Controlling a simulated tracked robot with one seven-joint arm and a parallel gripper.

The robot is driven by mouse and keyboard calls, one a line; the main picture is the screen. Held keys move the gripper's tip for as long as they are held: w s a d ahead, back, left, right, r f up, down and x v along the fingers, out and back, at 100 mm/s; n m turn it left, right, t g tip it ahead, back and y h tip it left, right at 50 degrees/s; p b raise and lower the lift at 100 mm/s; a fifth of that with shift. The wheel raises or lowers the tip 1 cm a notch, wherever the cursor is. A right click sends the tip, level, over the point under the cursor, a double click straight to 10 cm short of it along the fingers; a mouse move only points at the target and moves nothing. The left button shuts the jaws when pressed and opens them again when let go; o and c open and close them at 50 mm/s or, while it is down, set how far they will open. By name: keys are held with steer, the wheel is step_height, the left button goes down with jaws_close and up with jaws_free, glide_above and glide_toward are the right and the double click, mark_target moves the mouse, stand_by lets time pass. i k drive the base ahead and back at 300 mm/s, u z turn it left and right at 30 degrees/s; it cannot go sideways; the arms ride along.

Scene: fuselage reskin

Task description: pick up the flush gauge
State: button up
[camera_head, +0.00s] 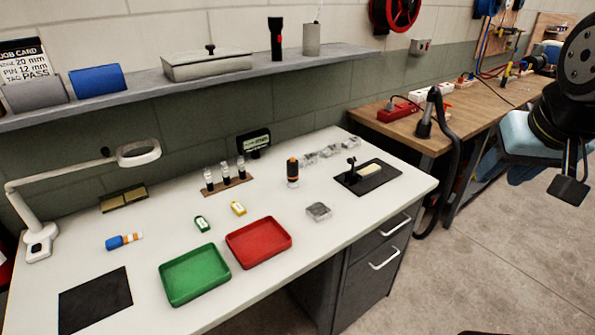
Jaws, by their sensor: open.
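I cannot tell for certain which object is the flush gauge. A small black upright device (351,168) stands on a dark mat (380,183) at the right of the white bench, beside a cream block (370,169). A black cylinder with an orange-brown top (292,172) stands upright left of that mat. A blue, orange and white piece (124,241) lies at the left. My gripper (569,188) is at the right edge, partly cut off, open and away from the bench, above the floor. No object shows in it.
A green tray (195,296) and a red tray (286,252) sit at the bench's front. A magnifier lamp (40,232) stands at left. A wooden bench (455,125) with a black hose (455,150) is behind right.

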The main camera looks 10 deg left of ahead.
mark_target(292, 169)
steer(key=u, duration=1.15)
steer(key=i, duration=0.1)
steer(key=z, duration=2.95)
steer(key=k, duration=1.7)
steer(key=u, duration=0.9)
steer(key=i, duration=1)
